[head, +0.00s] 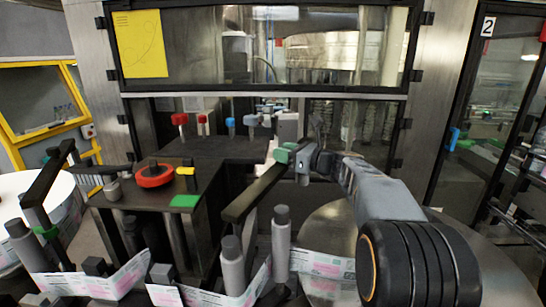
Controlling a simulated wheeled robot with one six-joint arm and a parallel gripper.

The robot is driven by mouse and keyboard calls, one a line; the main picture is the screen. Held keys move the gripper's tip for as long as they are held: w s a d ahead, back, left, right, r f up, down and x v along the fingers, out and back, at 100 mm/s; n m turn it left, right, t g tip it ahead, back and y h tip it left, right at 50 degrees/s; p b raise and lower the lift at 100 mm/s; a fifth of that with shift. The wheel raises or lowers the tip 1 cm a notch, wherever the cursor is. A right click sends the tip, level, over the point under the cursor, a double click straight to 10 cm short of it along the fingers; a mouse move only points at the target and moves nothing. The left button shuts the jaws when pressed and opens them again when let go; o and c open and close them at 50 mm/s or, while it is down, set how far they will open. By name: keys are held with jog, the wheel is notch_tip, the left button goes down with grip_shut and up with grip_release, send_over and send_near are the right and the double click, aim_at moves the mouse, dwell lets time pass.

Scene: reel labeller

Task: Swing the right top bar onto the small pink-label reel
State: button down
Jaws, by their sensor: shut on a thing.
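The right top bar (255,193) is a dark bar beside the grey posts at the middle of the head view. It slants up to the right, and a green piece (282,155) sits at its far end. My gripper (298,161) is at that end, shut on the bar. A pink-printed label strip (326,268) runs below, near a round grey plate (322,225) at the right. My arm covers part of this plate. I cannot clearly make out the small pink-label reel; the bar is left of the plate.
Grey rollers (281,238) stand upright near the bar. A red knob (154,176) is on the dark machine top to the left. Another dark bar (46,174) and a large white reel (14,186) are at the far left. A glazed guard (265,45) stands behind.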

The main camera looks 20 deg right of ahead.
jog(key=s+d+m+t+h+b, duration=0.4)
jog(key=s+d+h, duration=0.4)
jog(key=s, duration=0.4)
jog(key=shift+s+m+h+b, duration=0.25)
jog(key=shift+m+h+b, duration=0.5)
jog(key=shift+m, duration=0.65)
jog(key=c, duration=0.7)
grip_release()
